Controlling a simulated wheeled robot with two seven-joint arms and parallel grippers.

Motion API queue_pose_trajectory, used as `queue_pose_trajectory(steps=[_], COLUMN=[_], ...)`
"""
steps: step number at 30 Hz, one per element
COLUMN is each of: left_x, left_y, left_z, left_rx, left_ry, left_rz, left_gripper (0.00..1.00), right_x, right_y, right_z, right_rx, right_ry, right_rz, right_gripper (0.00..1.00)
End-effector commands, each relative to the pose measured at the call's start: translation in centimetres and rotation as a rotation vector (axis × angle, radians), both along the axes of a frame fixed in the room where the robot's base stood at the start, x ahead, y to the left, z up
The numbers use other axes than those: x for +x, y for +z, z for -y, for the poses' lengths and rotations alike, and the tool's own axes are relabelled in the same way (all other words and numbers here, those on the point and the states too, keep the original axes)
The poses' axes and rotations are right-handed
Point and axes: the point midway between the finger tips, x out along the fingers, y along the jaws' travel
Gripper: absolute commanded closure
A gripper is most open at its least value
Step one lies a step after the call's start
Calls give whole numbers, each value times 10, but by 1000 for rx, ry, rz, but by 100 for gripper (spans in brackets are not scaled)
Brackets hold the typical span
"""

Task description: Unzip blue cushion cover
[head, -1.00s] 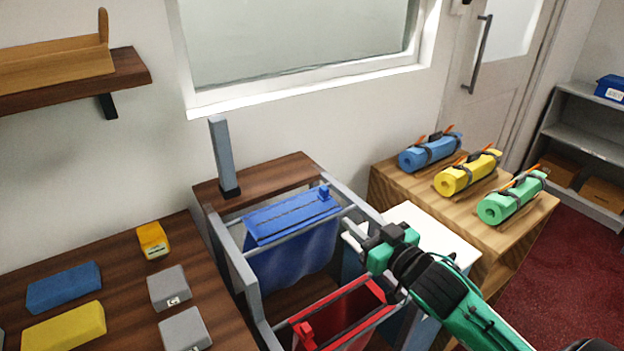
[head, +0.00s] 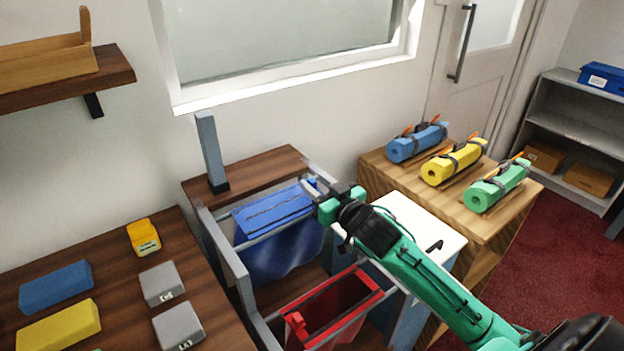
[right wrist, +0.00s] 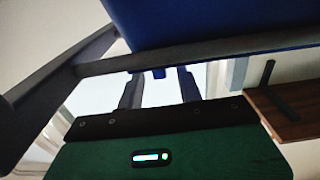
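The blue cushion cover (head: 283,252) hangs in the grey rack, its flat top (head: 272,212) crossed by a dark zip line. Its underside (right wrist: 215,20) fills the upper part of the right wrist view. My right gripper (head: 313,189) is at the right end of the cover's top and hides most of the zip pull there. In the right wrist view its fingers (right wrist: 160,88) are apart, with a small blue tab (right wrist: 158,73) showing between them, clear of both. My left gripper is out of view.
A red cover (head: 340,308) hangs open in the front of the rack (head: 235,265). A white-topped unit (head: 415,222) stands right of it, under my right arm. Rolled mats (head: 455,162) lie on a wooden stand. Swatch blocks (head: 58,287) lie on the left table.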

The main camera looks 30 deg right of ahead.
Motion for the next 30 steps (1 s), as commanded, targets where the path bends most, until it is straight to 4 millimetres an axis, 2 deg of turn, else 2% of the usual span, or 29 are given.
queue_pose_trajectory(steps=[6, 17, 23, 30], left_x=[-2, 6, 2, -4], left_y=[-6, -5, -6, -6], left_z=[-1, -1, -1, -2], left_rx=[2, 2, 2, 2], left_ry=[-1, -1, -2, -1], left_rz=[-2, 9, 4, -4], left_gripper=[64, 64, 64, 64], right_x=[18, 21, 21, 21], right_y=[0, 0, 0, 0], right_z=[-3, -3, -3, -4], right_rx=[1, 1, 0, 1], right_ry=[0, 1, 0, 1], right_rz=[1, 0, 0, 0], right_gripper=[64, 64, 100, 100])
